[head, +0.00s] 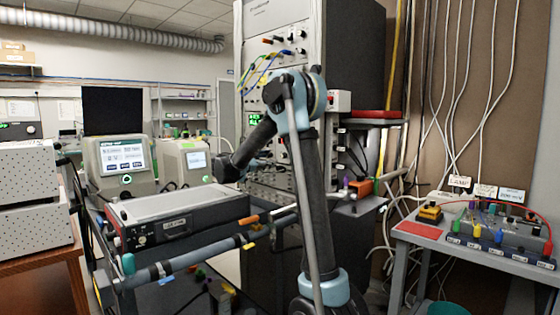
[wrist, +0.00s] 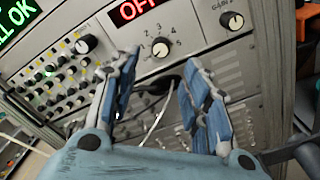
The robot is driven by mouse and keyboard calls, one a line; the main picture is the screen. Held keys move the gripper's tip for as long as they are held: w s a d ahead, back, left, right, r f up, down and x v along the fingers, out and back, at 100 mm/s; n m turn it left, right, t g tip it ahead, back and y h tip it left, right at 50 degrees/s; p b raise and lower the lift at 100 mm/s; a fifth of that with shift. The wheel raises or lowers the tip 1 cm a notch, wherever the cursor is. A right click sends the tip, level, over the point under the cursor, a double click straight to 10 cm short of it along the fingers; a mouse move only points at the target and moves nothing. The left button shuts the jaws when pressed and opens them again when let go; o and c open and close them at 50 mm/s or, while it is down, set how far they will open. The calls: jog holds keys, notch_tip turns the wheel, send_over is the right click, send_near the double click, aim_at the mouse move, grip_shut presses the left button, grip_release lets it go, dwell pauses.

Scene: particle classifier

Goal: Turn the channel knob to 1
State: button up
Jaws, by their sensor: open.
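No contact with the knob shows. In the head view the tall instrument rack (head: 285,18) stands behind my arm, which hides its middle; the gripper's fingers cannot be made out there.
A red display reading OFF (wrist: 138,9) is above the knob. Another knob (wrist: 232,20) is at upper right, and a module with several small knobs and a larger knob (wrist: 85,44) is at left. Cables (wrist: 152,125) hang between the fingers. A bench instrument (head: 175,215) stands left of the rack.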

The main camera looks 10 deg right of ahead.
jog(key=x, duration=0.8)
jog(key=shift+w+d, duration=0.15)
jog(key=shift+d, duration=0.1)
grip_shut()
